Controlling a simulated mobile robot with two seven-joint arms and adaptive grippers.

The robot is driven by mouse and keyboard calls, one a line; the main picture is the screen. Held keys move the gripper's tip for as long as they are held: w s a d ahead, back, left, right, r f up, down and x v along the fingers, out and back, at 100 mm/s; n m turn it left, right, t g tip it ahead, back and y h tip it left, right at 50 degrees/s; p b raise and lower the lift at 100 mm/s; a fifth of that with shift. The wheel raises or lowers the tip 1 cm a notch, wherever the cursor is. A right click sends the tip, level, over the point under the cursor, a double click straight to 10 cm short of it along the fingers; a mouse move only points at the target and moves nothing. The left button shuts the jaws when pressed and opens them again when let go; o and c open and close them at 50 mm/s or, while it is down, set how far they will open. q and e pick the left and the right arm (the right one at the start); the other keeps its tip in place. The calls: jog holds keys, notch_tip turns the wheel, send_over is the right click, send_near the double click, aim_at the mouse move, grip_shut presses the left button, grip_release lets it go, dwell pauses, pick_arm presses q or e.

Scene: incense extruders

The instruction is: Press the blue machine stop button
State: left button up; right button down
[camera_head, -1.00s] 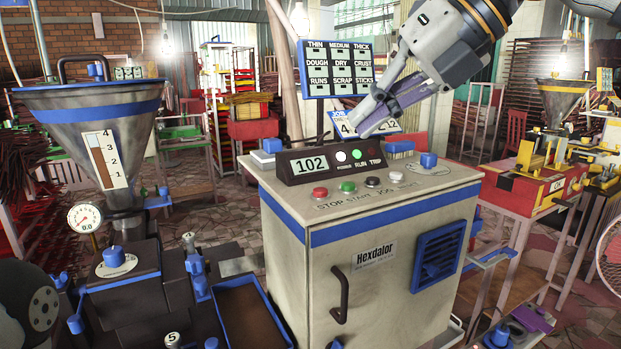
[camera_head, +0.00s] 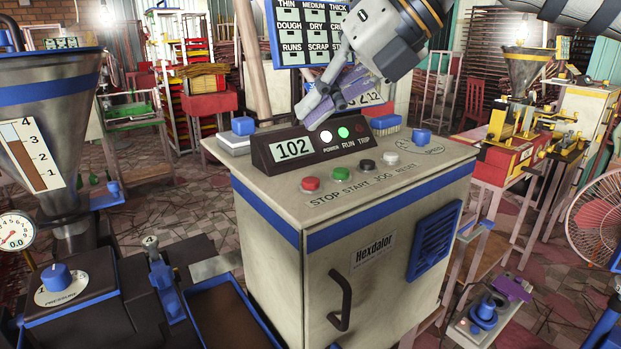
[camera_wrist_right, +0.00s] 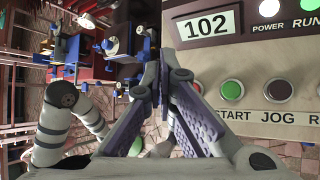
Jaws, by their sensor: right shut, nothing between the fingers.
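The blue-trimmed cabinet (camera_head: 262,215) stands in the middle of the head view. Its red STOP button (camera_head: 310,184) is at the left end of the button row, beside the green START button (camera_head: 338,173). My right gripper (camera_head: 307,112) is shut and empty, above and behind the display box (camera_head: 295,148), apart from the STOP button. In the right wrist view, the shut fingertips (camera_wrist_right: 155,75) are left of the panel, with START (camera_wrist_right: 232,91) and JOG (camera_wrist_right: 279,90) to their right. My left gripper is out of view.
A hopper (camera_head: 45,100) and gauge (camera_head: 14,231) stand left; a fan (camera_head: 598,215) stands right. The front strip around the buttons is clear.

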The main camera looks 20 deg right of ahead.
aim_at(314, 178)
jog(key=shift+f, duration=2.85)
jog(key=shift+f, duration=0.15)
jog(key=shift+f, duration=0.3)
jog(key=shift+f, duration=0.55)
jog(key=shift+r, duration=1)
jog(key=shift+r, duration=2.5)
